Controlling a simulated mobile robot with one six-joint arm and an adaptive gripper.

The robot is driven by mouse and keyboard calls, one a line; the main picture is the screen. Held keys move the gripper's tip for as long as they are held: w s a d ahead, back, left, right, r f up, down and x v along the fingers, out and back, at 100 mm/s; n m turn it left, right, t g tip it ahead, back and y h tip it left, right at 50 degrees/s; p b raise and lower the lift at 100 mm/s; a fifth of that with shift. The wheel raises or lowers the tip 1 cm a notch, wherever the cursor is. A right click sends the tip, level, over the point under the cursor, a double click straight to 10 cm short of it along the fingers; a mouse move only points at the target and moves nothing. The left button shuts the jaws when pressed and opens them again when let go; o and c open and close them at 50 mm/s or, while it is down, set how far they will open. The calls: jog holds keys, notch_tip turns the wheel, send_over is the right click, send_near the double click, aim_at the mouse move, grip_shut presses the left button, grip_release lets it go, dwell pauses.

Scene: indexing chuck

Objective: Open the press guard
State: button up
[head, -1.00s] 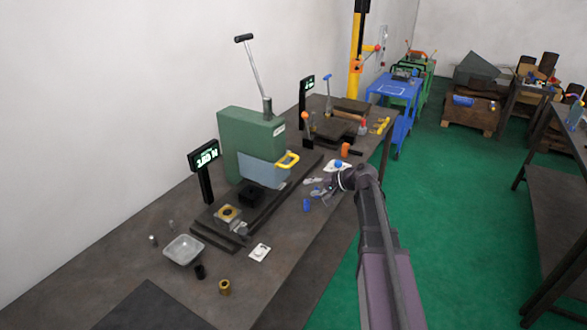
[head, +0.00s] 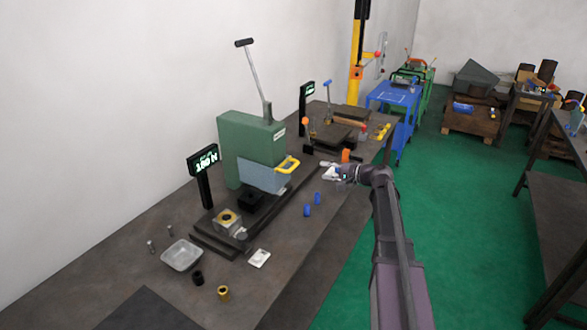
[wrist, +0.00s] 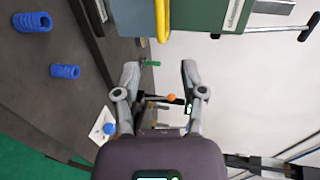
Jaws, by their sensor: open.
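The green press (head: 248,138) stands on the bench with a long lever on top. Its guard, a grey-blue panel (head: 262,177), sits low across the press front, with a yellow handle (head: 289,163) at its right end. My gripper (head: 328,170) is open and empty, to the right of the handle and apart from it. In the wrist view, my gripper (wrist: 160,72) has its fingers spread. The yellow handle (wrist: 162,20) lies beyond the fingers at the top, beside the guard panel (wrist: 132,15) and the press's green body (wrist: 205,15).
Two blue cylindrical parts (head: 307,210) stand on the bench below my gripper. An orange part (head: 346,156) is close behind the gripper. A display post (head: 203,175), a grey tray (head: 182,255) and small bushings (head: 223,292) are at the left. The green floor aisle is clear.

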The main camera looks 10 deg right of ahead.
aim_at(295, 167)
jog(key=b+x, duration=0.2)
jog(key=x, duration=1.1)
jog(key=shift+w+f+b, duration=0.1)
jog(key=shift+w+b, duration=0.05)
jog(key=shift+b, duration=0.25)
grip_shut()
